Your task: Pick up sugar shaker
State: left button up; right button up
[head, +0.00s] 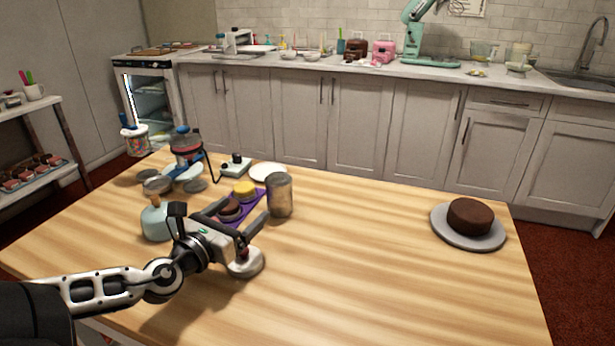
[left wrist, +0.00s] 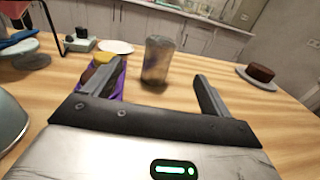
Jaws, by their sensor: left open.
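The sugar shaker appears to be the dull metallic cylinder (head: 280,196) standing upright on the wooden table (head: 380,270), left of its middle. It also shows in the left wrist view (left wrist: 157,60), beyond and between the two fingers. My left gripper (head: 246,208) is open and empty, low over the table, with its fingers pointing toward the shaker. The left wrist view shows the fingers (left wrist: 155,76) spread apart, with the shaker ahead of them and clear of both. My right gripper is not in view.
A purple tray (head: 256,206) with small cakes lies just left of the shaker. A pale blue bottle-like vessel (head: 155,222) and a round-based item (head: 246,263) are near my gripper. A white plate (head: 268,171) lies behind. A chocolate cake (head: 471,216) stands at right; the table's middle is clear.

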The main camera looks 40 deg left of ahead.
pick_arm(q)
jog(key=b, duration=0.1)
send_near(283, 173)
jog(key=w, duration=0.2)
jog(key=w+a, duration=0.1)
jog(key=shift+w+f, duration=0.15)
jog(key=shift+f, duration=0.2)
jog(key=shift+w+a+f, duration=0.1)
jog(key=shift+w+a, duration=0.05)
jog(key=shift+w, duration=1.5)
jog(key=shift+w+a+f, duration=0.1)
jog(key=shift+w+a, duration=0.1)
jog(key=shift+w, duration=1.5)
jog(key=shift+r, duration=0.1)
jog(key=c, duration=1.2)
